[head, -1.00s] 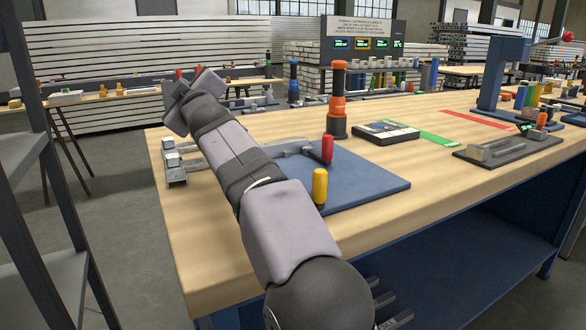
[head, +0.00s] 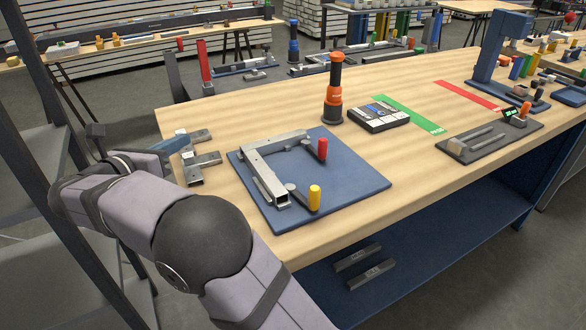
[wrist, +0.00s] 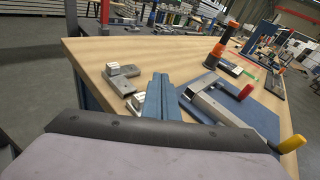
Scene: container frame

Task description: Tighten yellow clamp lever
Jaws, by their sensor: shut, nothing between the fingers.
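The yellow clamp lever (head: 314,198) stands upright at the near corner of a grey metal frame (head: 264,187) on a blue plate (head: 350,190). It also shows at the right edge of the wrist view (wrist: 293,144). A red clamp lever (head: 322,150) stands at the frame's far corner. My gripper (head: 180,140) is off the table's left end, left of the frame and well apart from the yellow lever. In the wrist view my gripper (wrist: 158,80) is shut and empty, pointing over the table.
Loose metal pieces (head: 204,162) lie at the table's left end, close to my gripper. Behind the plate stand an orange-and-black tool (head: 334,95) and a dark box (head: 378,117). A metal rack (head: 60,160) is on the left. Bare wood lies right of the plate.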

